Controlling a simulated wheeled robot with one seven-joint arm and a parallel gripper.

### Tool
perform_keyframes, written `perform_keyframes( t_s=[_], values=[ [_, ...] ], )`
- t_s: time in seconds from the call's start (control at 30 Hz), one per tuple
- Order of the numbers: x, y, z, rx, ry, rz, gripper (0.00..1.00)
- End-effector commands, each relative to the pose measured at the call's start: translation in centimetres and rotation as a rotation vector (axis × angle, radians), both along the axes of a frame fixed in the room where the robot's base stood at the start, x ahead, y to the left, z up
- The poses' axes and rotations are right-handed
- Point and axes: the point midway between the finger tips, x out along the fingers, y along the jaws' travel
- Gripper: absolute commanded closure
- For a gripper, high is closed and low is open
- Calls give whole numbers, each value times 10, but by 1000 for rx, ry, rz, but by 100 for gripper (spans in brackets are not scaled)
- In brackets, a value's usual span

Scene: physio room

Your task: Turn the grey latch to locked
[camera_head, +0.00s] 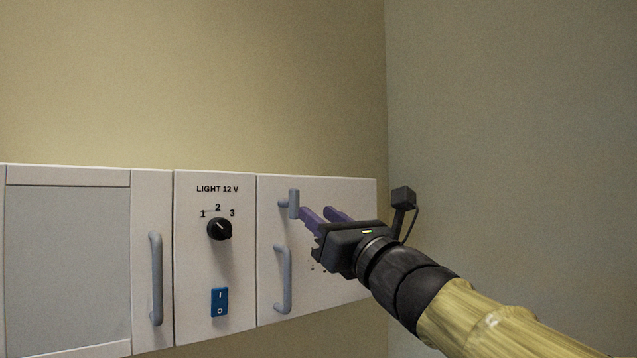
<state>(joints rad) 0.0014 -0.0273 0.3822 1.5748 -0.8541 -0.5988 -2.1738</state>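The grey latch (294,204) is on the white cabinet door (345,190) at the right, near its upper left corner. It has an upright grey piece and a short part reaching left from it. My gripper (316,211) is just right of the latch, with its two purple fingers apart and nothing seen between them. The left fingertip appears very close to the latch; I cannot tell whether they touch. Markings on the door below my gripper are partly hidden and too small to read.
A grey handle (284,280) is below the latch. To the left are a black dial (219,229) marked 1, 2, 3, a blue switch (219,302) and another grey handle (156,278). A side wall (520,130) stands close on the right.

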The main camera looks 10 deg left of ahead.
Motion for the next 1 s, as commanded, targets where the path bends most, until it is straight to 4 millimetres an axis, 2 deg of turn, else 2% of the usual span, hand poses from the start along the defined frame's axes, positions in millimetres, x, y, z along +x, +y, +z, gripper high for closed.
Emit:
perform_keyframes(
  t_s=[0.1,0.43,0.6,0.87,0.9,1.0],
  values=[
    [13,16,13,2,2,4,66],
    [45,53,33,2,2,2,66],
    [53,62,35,0,1,0,66],
    [54,63,34,0,0,-1,66],
    [53,63,34,0,0,-1,68],
    [54,63,34,0,0,-1,87]
  ],
)
